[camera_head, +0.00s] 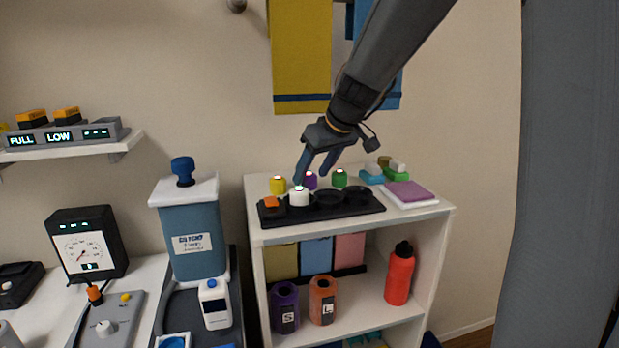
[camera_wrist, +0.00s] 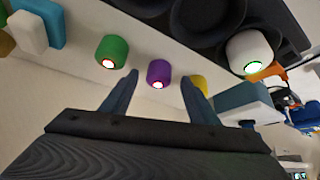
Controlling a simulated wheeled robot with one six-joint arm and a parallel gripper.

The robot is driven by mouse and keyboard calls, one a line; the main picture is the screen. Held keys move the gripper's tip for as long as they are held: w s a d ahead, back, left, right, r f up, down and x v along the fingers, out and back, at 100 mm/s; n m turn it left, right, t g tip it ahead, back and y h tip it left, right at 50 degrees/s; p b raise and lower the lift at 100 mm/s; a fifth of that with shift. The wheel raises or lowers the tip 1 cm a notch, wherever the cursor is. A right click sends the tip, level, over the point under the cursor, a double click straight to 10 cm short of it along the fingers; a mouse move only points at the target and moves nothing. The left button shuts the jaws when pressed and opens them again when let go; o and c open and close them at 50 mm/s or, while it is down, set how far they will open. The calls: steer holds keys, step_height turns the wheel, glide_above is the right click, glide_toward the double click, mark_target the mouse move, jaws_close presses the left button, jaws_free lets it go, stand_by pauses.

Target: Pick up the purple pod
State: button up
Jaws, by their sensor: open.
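The purple pod (camera_head: 310,181) stands on the top of the white shelf unit, behind the black tray, between a yellow pod (camera_head: 278,185) and a green pod (camera_head: 339,178). My gripper (camera_head: 312,180) is open above the shelf top, and its fingers partly cover the view around the purple pod. In the wrist view the purple pod (camera_wrist: 158,74) shows between and beyond the two fingertips of my gripper (camera_wrist: 160,80). The green pod (camera_wrist: 112,51) is by the left finger and the yellow pod (camera_wrist: 198,84) is partly behind the right finger.
Pink and white pads (camera_head: 411,193) and small coloured blocks (camera_head: 372,177) lie to the right. The wall is close behind the pods.

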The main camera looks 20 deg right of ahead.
steer(key=shift+x, duration=0.9)
steer(key=shift+d, duration=0.1)
steer(key=c, duration=1.1)
